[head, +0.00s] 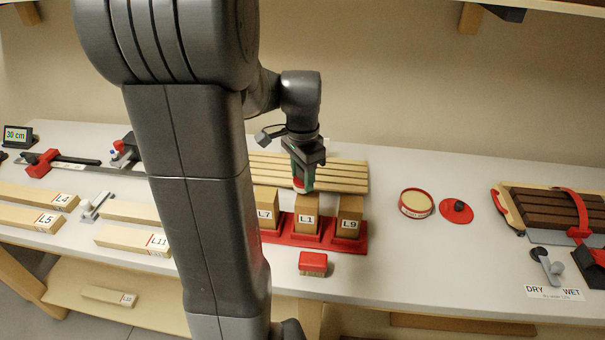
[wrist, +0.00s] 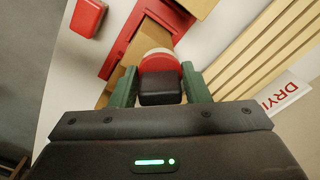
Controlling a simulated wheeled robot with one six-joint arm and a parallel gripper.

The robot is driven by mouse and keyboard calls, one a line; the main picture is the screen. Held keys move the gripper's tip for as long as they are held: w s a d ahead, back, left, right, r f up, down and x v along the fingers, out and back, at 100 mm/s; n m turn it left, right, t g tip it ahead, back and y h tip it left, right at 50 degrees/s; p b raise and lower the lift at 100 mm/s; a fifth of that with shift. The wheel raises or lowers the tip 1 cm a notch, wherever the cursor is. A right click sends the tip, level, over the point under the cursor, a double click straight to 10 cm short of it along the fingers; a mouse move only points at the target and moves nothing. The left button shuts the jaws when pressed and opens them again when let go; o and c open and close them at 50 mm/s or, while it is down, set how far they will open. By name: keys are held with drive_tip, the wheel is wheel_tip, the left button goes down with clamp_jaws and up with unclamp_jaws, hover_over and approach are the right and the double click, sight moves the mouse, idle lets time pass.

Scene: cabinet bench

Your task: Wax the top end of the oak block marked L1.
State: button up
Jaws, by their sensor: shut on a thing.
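The oak block L1 (head: 306,214) stands upright in the middle of a red holder (head: 348,244), between blocks L7 (head: 265,209) and L9 (head: 350,211). My gripper (head: 303,176) is directly above L1. In the wrist view my gripper (wrist: 160,92) is shut on the black knob of a round red applicator (wrist: 160,64) with a pale pad. The pad is at L1's top end; I cannot tell whether it touches. The applicator hides most of L1's top. An open round tin of pale wax (head: 416,201) stands to the right, its red lid (head: 456,211) beside it.
Boards L4 (head: 42,196), L5 (head: 28,218) and L11 (head: 130,239) lie at left. A strapped brown stack (head: 548,209) is at right.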

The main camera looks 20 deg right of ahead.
drive_tip(key=shift+f+b, duration=0.7)
drive_tip(key=shift+f, duration=0.35)
drive_tip(key=shift+s+a+r, duration=0.1)
